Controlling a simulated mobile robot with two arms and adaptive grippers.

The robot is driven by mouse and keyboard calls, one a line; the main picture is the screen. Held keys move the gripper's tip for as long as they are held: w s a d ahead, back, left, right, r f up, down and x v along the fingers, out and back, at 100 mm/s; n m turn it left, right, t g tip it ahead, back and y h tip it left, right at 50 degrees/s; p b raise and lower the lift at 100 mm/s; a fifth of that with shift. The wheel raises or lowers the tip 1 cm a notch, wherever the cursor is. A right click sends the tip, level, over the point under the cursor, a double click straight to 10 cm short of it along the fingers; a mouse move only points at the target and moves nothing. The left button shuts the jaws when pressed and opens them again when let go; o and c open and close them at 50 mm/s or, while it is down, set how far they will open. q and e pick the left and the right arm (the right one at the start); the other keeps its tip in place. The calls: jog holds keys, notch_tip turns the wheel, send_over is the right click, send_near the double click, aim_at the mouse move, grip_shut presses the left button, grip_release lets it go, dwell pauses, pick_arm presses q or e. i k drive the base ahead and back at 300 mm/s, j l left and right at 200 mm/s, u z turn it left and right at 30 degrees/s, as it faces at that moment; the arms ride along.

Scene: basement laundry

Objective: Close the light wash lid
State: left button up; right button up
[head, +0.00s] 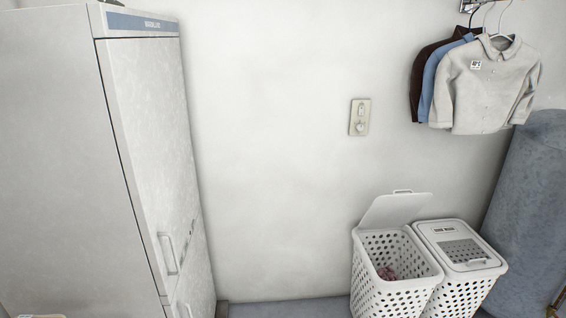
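Two white perforated laundry hampers stand side by side at the lower right in the head view. The left hamper (378,280) has its lid (395,209) raised and tilted back towards the wall, with a small handle at the top edge. A small dark reddish cloth (386,273) lies inside it. The right hamper (463,293) has its lid (456,245) down, with a small label that is too small to read. I cannot tell from a label which hamper is the light wash. Neither of my grippers is in view.
A tall white fridge-like cabinet (150,120) fills the left side. Shirts (487,82) hang on the wall above the hampers, and a big blue-grey cylinder (535,200) stands to their right. A wall switch plate (360,117) is between. Floor shows between cabinet and hampers.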

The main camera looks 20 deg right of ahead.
aim_at(387, 211)
jog(key=i+l+z, duration=0.2)
jog(key=i+z, duration=0.2)
jog(key=i, duration=0.15)
jog(key=i+z, duration=0.4)
jog(key=i, duration=0.2)
jog(key=i+j+z, duration=0.1)
jog(key=i+z, duration=0.35)
jog(key=i+j+z, duration=0.25)
jog(key=i+z, duration=0.2)
jog(key=i+j+z, duration=0.85)
jog(key=k+j, duration=0.05)
jog(key=k, duration=0.05)
